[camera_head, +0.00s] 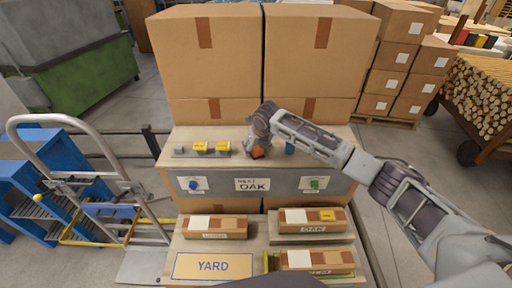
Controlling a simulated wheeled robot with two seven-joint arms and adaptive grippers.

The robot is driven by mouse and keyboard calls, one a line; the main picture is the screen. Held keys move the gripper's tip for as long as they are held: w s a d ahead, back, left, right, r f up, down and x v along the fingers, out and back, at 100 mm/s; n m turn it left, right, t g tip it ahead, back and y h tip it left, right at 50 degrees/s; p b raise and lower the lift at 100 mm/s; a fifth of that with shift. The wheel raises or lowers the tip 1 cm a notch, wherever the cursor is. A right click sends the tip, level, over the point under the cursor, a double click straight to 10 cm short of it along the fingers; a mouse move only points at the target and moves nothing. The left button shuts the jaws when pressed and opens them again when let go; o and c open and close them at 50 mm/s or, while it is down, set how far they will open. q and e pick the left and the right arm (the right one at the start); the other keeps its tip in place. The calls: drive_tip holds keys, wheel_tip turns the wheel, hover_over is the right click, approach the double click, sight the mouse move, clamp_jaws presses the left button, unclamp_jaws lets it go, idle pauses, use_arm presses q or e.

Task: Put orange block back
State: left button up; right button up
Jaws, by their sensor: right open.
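An orange block (257,153) sits on the wooden bench top (340,133), right at the fingers of my right gripper (256,146). The gripper points down over the block and partly hides it. My right arm reaches in from the right side. Its fingers are small in the picture, and I cannot tell whether they touch the block. My left gripper is not in view.
A grey rack with yellow-topped pieces (201,152) stands left on the bench. A blue knob (290,147) is right of the gripper. Cartons (205,60) stand behind. Below are an OAK panel (252,185), a YARD board (212,266) and several labelled boxes (312,219).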

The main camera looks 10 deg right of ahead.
drive_tip(key=shift+r, duration=0.15)
drive_tip(key=b+v, duration=0.1)
drive_tip(key=v, duration=1.1)
idle(0.8)
